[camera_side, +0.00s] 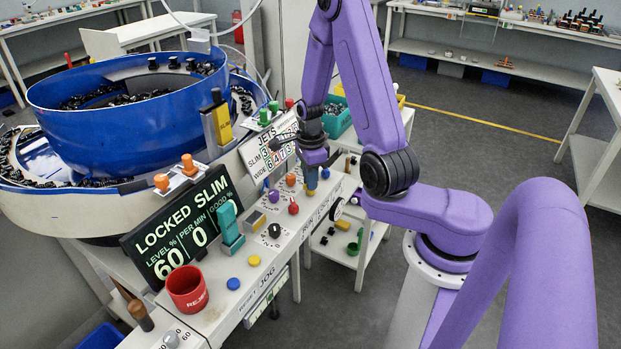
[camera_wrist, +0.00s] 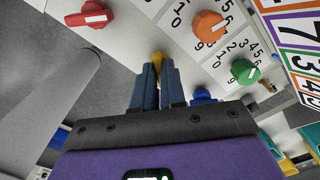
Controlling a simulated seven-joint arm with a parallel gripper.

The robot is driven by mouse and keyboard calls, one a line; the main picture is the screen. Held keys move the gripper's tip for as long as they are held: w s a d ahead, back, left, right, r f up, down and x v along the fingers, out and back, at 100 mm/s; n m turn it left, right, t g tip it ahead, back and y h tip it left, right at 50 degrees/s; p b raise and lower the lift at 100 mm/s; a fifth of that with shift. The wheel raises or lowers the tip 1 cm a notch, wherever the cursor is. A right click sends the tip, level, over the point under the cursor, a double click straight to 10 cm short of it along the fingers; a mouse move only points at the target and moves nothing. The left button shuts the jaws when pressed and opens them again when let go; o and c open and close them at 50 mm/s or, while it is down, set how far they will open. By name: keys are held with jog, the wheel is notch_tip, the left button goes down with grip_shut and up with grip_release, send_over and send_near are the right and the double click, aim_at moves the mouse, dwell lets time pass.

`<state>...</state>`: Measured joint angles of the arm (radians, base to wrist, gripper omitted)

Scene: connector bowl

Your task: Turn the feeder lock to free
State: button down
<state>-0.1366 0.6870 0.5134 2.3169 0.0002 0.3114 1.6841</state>
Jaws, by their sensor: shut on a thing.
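A dark display (camera_side: 180,228) beside the bowl reads LOCKED SLIM, with 60 and 0 below. My gripper (camera_side: 311,180) is down at the far end of the control panel. It is shut on a small yellow knob (camera_side: 311,192). The knob also shows in the wrist view (camera_wrist: 157,58), just beyond my closely spaced blue-grey fingertips (camera_wrist: 155,75); the fingers hide most of it. No label on the knob is readable, so I cannot tell for certain that it is the feeder lock.
A red knob (camera_wrist: 90,15), an orange dial (camera_wrist: 210,26), a green dial (camera_wrist: 244,71) and a blue knob (camera_wrist: 203,95) surround my fingers. The blue bowl (camera_side: 120,110) stands at left. A red cup (camera_side: 187,289) sits on the near panel. Room above the panel is free.

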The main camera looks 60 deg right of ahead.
jog(key=n, duration=0.8)
jog(key=shift+n, duration=0.4)
jog(key=n, duration=0.4)
jog(key=shift+n, duration=1.8)
jog(key=c, duration=1.2)
grip_release()
notch_tip(320, 180, up, 18)
jog(key=shift+f, duration=0.25)
